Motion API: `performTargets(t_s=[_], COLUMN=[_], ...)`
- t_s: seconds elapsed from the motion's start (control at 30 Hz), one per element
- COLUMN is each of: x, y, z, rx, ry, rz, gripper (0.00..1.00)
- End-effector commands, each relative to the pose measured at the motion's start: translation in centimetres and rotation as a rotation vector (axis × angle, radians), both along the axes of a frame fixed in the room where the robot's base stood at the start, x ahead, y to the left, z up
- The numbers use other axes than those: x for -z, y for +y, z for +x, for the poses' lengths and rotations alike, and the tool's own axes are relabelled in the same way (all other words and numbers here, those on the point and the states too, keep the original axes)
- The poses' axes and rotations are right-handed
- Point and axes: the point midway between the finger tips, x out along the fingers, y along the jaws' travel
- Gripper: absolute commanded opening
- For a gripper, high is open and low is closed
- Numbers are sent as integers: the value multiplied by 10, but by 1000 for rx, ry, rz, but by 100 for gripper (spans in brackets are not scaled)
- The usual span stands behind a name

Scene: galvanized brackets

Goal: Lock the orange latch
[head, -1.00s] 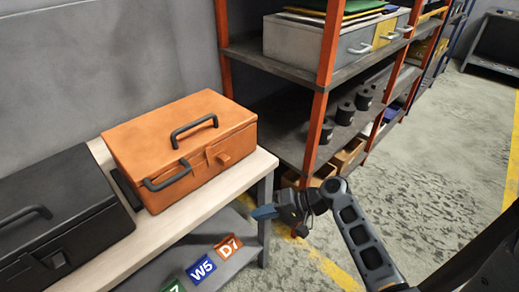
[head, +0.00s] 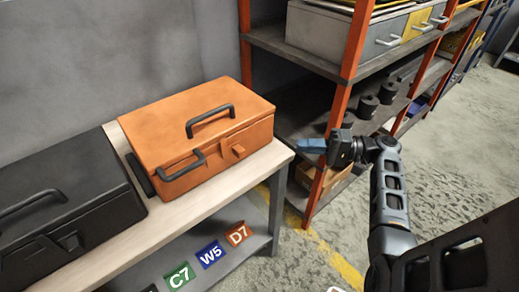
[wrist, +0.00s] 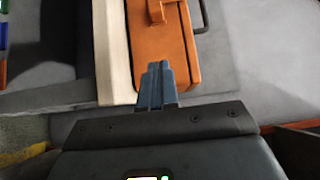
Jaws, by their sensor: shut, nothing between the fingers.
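An orange case (head: 205,130) with a black handle on its lid and another on its front sits closed on a pale bench (head: 180,205). Its orange latch (head: 238,150) is a small block sticking out of the front face, right of the front handle. The latch also shows at the top of the wrist view (wrist: 156,12). My gripper (head: 312,146), with blue fingers, is right of the case and apart from it. In the wrist view the shut, empty fingers (wrist: 157,75) point toward the case's end. I cannot tell the latch's lock state.
A black case (head: 65,215) stands left of the orange one. An orange-framed shelf rack (head: 345,95) with drawers and dark cylinders stands close behind my gripper. Labels hang on the lower shelf (head: 225,240). Open floor lies at the right.

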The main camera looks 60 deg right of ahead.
Motion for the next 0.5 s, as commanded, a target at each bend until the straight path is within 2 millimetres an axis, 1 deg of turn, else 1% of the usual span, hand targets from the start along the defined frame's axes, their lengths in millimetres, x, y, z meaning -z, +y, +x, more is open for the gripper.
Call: performTargets(t_s=[0.17, 0.5], x=[-1, -2], y=[10, 42], z=[16, 74], rx=[-4, -6], ry=[1, 1], rz=[0, 0], gripper=[0, 0])
